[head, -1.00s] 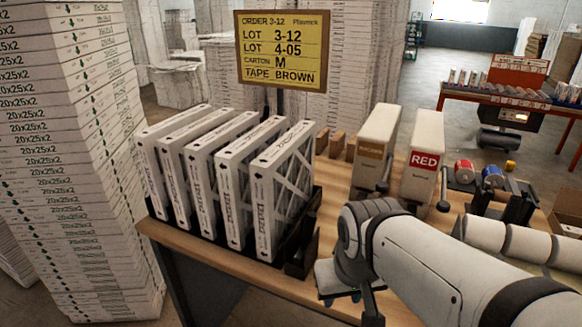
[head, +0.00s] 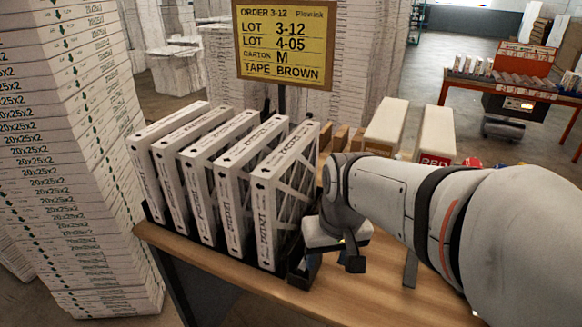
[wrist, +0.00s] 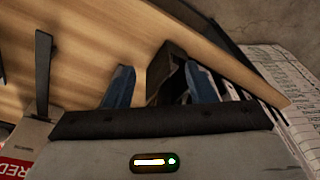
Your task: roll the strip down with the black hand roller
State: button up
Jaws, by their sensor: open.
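My gripper (head: 330,258) is open beside the right end of the filter rack, with its blue fingers pointing down. In the wrist view the two blue fingers (wrist: 160,82) stand apart, with a small dark holder (wrist: 168,62) just beyond and between them. The same dark holder (head: 297,272) is partly hidden by my gripper in the head view. I cannot make out a black hand roller for certain, and what is in the holder is unclear. I see no tape strip on a carton.
Several white boxed filters (head: 266,205) stand upright in a black rack on the wooden table (head: 385,300). An order sign (head: 284,45) stands behind the rack. Tall filter stacks (head: 75,160) flank the table's left.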

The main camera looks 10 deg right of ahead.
jog(key=w+r+p, duration=0.1)
jog(key=w, duration=0.2)
jog(key=w+r+g+p, duration=0.1)
jog(key=w+p, duration=0.1)
jog(key=w, duration=0.1)
jog(key=w+r+g+y+p, duration=0.1)
jog(key=w, duration=0.2)
jog(key=shift+w+d+p, duration=0.15)
jog(key=shift+d+p, duration=0.25)
jog(key=shift+w+f, duration=0.2)
jog(key=shift+w, duration=0.05)
jog(key=shift+a+f+p, duration=0.15)
jog(key=shift+f, duration=1.15)
jog(key=shift+a+f+p, duration=0.2)
jog(key=shift+f, duration=1.05)
jog(key=shift+a+f+p, duration=0.15)
jog(key=shift+f, duration=1.15)
jog(key=shift+c, duration=0.5)
grip_shut()
jog(key=c, duration=0.5)
grip_release()
jog(key=shift+c, duration=0.2)
jog(key=c, duration=0.4)
jog(key=shift+r, duration=0.15)
